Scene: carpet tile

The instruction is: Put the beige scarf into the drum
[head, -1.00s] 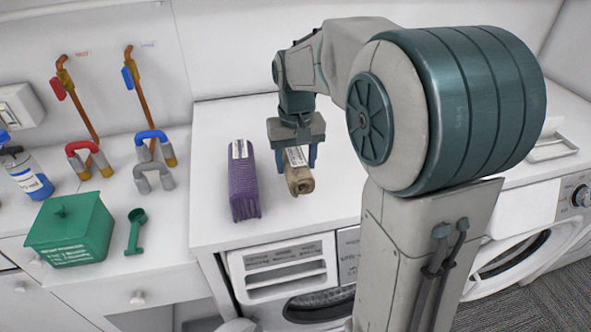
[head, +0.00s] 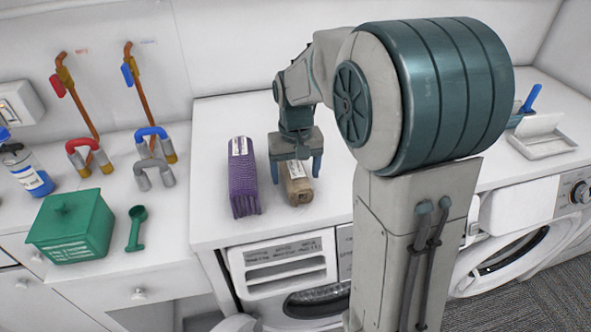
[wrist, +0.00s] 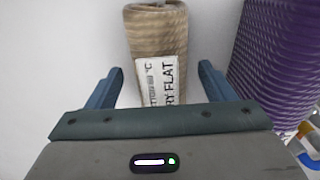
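The beige scarf (head: 297,186) is a rolled bundle with a white care label, lying on the white countertop just right of a purple ribbed roll. It also shows in the wrist view (wrist: 158,32), with label text that reads partly "RY FLAT". My gripper (head: 297,168) is over the scarf's far end. In the wrist view, the fingers of my gripper (wrist: 158,80) are spread wide, one on each side of the scarf, with gaps to both. The drum (head: 318,303) is behind the front-loading machine door below the counter, mostly hidden by the machine front and my arm.
The purple roll (head: 243,178) stands close to the left of my gripper. A green box (head: 70,228), a green scoop (head: 136,230) and pipe fittings lie on the left counter. A second washer (head: 510,252) and a white tray (head: 543,137) are at right.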

